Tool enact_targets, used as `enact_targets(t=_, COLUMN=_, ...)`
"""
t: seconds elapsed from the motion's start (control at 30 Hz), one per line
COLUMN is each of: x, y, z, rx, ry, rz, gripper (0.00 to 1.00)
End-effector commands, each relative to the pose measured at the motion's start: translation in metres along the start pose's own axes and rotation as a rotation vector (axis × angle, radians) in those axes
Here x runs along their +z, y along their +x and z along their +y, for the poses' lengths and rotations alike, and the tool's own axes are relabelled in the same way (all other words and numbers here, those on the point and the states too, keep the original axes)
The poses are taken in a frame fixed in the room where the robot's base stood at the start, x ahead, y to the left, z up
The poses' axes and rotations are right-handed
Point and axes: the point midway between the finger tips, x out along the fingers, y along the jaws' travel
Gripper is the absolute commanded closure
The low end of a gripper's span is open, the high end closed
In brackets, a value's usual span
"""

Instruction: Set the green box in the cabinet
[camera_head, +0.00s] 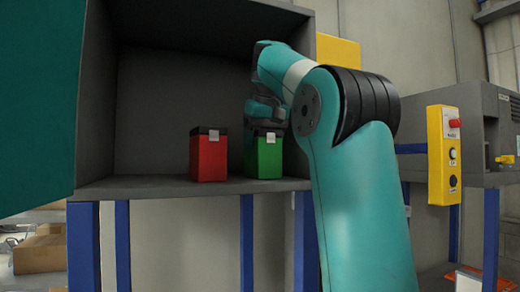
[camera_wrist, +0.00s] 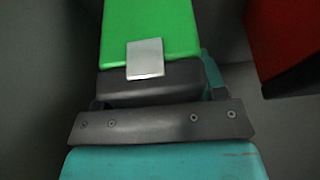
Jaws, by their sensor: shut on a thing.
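The green box (camera_head: 264,160) stands upright on the floor of the open grey cabinet (camera_head: 140,100), near its right side. It has a dark top and a small light tag. My gripper (camera_head: 266,122) reaches into the cabinet and is shut on the top of the green box. In the wrist view the green box (camera_wrist: 150,28) fills the upper middle, with its pale tag facing the camera. The fingertips are mostly hidden there. I cannot tell whether the box's base fully rests on the cabinet floor.
A red box (camera_head: 208,158) with a dark top stands just left of the green box, a small gap apart; it also shows in the wrist view (camera_wrist: 285,40). The cabinet's left part is clear. A yellow control box (camera_head: 443,155) stands to the right.

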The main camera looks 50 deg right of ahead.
Motion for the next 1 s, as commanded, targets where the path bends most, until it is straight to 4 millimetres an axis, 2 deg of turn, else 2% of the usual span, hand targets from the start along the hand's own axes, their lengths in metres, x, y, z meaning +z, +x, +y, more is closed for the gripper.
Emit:
enact_targets(t=0.27, x=0.001, y=0.002, z=0.0, rx=0.0, ry=0.0, rz=0.002, gripper=0.72)
enact_targets(t=0.3, x=0.001, y=0.001, z=-0.001, rx=0.0, ry=0.0, rz=0.0, gripper=0.28)
enact_targets(t=0.4, x=0.001, y=0.001, z=-0.001, rx=0.0, ry=0.0, rz=0.0, gripper=0.1)
enact_targets(t=0.73, x=-0.002, y=-0.004, z=-0.001, rx=0.0, ry=-0.001, rz=0.0, gripper=0.1)
enact_targets(t=1.0, x=-0.002, y=-0.051, z=0.0, rx=0.0, ry=-0.001, rz=0.004, gripper=0.1)
